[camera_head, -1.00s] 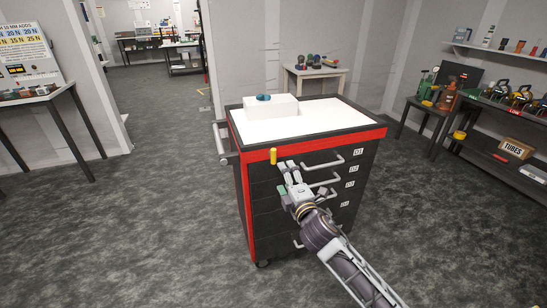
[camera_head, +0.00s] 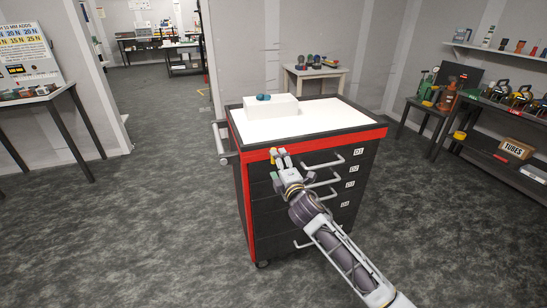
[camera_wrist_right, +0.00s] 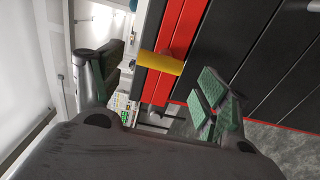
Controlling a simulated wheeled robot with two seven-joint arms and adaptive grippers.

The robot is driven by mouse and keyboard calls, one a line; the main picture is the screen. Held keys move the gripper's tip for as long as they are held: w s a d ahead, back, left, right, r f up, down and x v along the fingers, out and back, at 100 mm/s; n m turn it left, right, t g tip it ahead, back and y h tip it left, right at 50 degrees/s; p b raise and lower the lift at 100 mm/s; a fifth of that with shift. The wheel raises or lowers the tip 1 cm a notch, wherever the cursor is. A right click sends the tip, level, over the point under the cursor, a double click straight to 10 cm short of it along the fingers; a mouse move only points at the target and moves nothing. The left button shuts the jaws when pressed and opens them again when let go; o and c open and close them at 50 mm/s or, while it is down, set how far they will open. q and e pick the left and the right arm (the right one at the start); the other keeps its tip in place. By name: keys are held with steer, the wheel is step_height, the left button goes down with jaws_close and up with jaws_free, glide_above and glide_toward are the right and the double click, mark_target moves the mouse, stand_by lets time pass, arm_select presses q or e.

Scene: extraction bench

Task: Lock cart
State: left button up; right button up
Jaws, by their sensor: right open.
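The cart (camera_head: 243,200) is a black and red drawer cabinet with a white top, standing in the middle of the head view. A yellow cylindrical lock piece (camera_head: 273,153) sticks out at the upper left of its front, on the red band. My right gripper (camera_head: 281,156) is right at it, in front of the cart. In the right wrist view, the yellow piece (camera_wrist_right: 160,62) lies between the two spread, green-padded fingers of the right gripper (camera_wrist_right: 158,82), with visible gaps on both sides. That gripper is open and empty. My left gripper is not in view.
Several grey drawer handles (camera_head: 322,162) protrude just right of the gripper. A side push handle (camera_head: 221,140) is on the cart's left. A white box (camera_head: 270,107) with a teal item stands on top. Benches line the left and right; the floor around is clear.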

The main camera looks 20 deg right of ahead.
mark_target(273, 162)
steer(key=shift+w+a, duration=0.1)
steer(key=shift+w, duration=2.7)
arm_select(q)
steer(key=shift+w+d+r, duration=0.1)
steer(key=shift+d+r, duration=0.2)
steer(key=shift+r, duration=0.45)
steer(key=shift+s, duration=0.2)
arm_select(e)
steer(key=shift+c, duration=0.3)
